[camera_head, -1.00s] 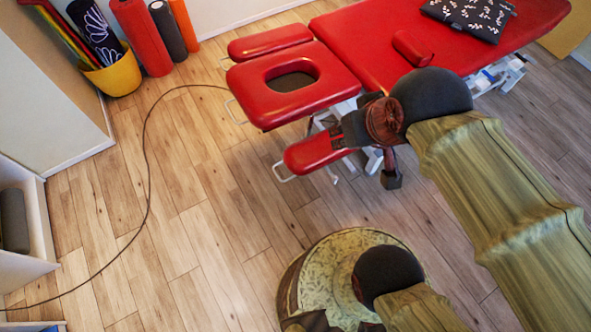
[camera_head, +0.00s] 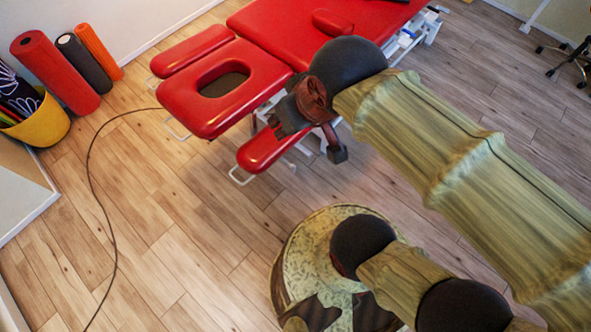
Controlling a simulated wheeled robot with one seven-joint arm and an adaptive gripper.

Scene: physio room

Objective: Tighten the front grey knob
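The treatment table (camera_head: 275,38) has red pads, a head section (camera_head: 197,117) with an oval face hole, and side rests. No grey knob can be made out; the space under the head section is partly hidden by my arm and the pads. My gripper (camera_head: 283,121) is a dark shape at the arm's end, over the right edge of the head section and above the lower armrest (camera_head: 262,155) in the picture. Its fingers are small and dark, so I cannot tell whether they are open or touch the table. Nothing is visibly held.
A yellow basket (camera_head: 45,124) and a red roll (camera_head: 57,78) stand at the left wall. A thin cable (camera_head: 92,180) runs across the wooden floor. The floor left of the table is otherwise clear. A wheeled chair base (camera_head: 567,60) shows at the upper right.

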